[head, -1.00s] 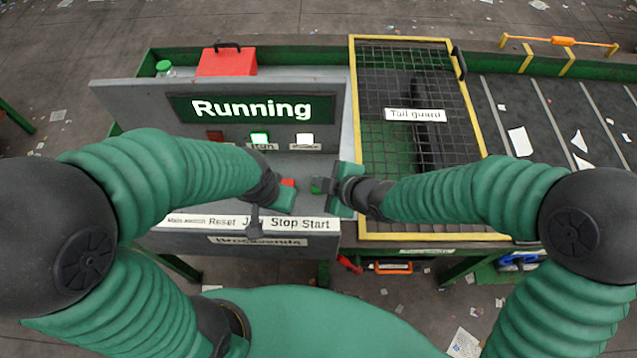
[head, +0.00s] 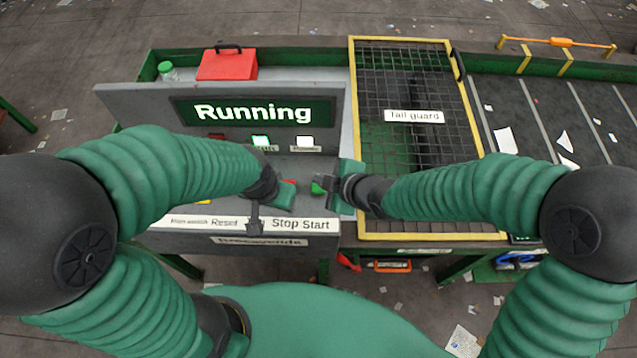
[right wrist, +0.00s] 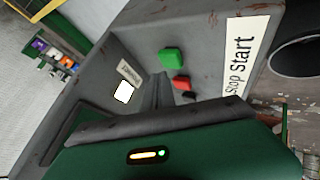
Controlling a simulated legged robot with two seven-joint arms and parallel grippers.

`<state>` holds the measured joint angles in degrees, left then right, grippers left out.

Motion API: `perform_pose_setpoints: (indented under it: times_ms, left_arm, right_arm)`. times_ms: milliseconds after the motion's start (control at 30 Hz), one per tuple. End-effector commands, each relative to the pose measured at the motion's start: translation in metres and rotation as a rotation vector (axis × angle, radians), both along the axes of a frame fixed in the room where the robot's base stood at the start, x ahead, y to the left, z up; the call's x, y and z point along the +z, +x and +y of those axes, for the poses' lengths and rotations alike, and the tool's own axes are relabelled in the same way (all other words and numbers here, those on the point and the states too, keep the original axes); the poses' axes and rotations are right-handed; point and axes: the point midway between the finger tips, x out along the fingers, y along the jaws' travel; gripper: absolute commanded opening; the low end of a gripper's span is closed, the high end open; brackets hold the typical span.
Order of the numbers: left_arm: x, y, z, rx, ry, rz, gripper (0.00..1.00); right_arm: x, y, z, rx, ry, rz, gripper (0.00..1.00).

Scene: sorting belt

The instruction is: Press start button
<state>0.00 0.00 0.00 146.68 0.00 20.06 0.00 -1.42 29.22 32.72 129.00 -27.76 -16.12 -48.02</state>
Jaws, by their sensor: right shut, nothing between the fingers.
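The green start button (head: 317,188) sits on the grey console, above the printed word Start on the label strip (head: 300,224). The red stop button (head: 290,182) is to its left, partly hidden by my left gripper (head: 285,195); whether that gripper is open or shut is unclear. My right gripper (head: 334,188) is shut and empty, just right of the start button; I cannot tell whether they touch. In the right wrist view the green button (right wrist: 171,56) stands clear above the red one (right wrist: 181,84). The display (head: 254,111) reads Running.
A green lamp (head: 261,140) and a white lamp (head: 305,141) are lit on the upright panel. The yellow-framed tail guard (head: 413,220) stands right of the console. The belt (head: 540,110) with scraps is farther right. A red box (head: 227,65) sits behind the panel.

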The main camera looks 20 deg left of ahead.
Motion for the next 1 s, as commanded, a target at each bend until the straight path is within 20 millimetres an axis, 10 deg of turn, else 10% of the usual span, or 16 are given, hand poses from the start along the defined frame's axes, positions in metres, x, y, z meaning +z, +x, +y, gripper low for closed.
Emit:
perform_pose_setpoints:
  times_ms: [433, 1000]
  left_arm:
    - [0.045, 0.000, 0.000, 0.000, 0.000, 0.000, 0.45]
    - [0.044, 0.000, 0.000, 0.000, 0.000, 0.000, 0.45]
  right_arm:
    - [0.048, 0.000, 0.000, 0.001, 0.000, -0.001, 0.00]
    - [0.048, 0.000, 0.000, 0.000, 0.000, -0.001, 0.00]
